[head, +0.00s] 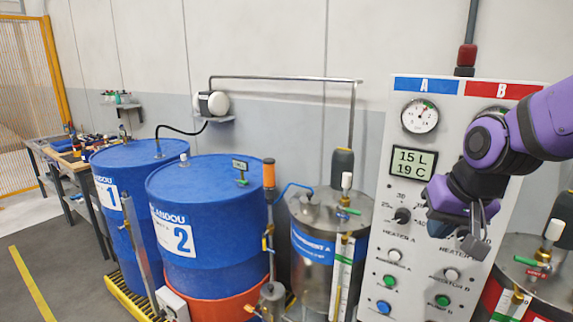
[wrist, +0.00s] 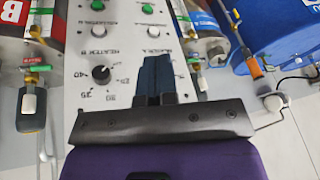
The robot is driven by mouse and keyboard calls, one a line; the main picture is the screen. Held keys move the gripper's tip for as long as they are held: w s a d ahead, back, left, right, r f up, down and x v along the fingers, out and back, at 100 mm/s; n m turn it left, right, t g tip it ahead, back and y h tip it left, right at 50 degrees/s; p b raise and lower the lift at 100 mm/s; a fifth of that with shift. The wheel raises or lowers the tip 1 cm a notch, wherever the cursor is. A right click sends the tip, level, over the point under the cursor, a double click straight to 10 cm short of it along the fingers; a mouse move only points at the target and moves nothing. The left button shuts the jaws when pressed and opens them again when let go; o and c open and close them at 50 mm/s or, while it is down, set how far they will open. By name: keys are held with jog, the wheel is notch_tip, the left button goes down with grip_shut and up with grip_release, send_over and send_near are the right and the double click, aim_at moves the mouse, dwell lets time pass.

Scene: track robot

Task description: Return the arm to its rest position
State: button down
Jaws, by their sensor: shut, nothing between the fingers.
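My purple arm (head: 547,122) reaches in from the right edge in the head view. I cannot tell if the fingertips touch the panel.
Two blue drums (head: 207,212) stand at left. A steel tank (head: 325,235) is just left of the panel, another tank (head: 533,275) at right. A workbench (head: 72,165) stands far left.

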jog(key=s+d+r+n, duration=0.1)
jog(key=s+d+r, duration=0.1)
jog(key=s+r, duration=0.2)
jog(key=s+d+r+t+h, duration=0.1)
jog(key=s+d+r, duration=0.1)
jog(key=s, duration=0.7)
jog(key=shift+s+r+n, duration=0.15)
jog(key=shift+r+n, duration=0.25)
jog(key=shift+r, duration=0.45)
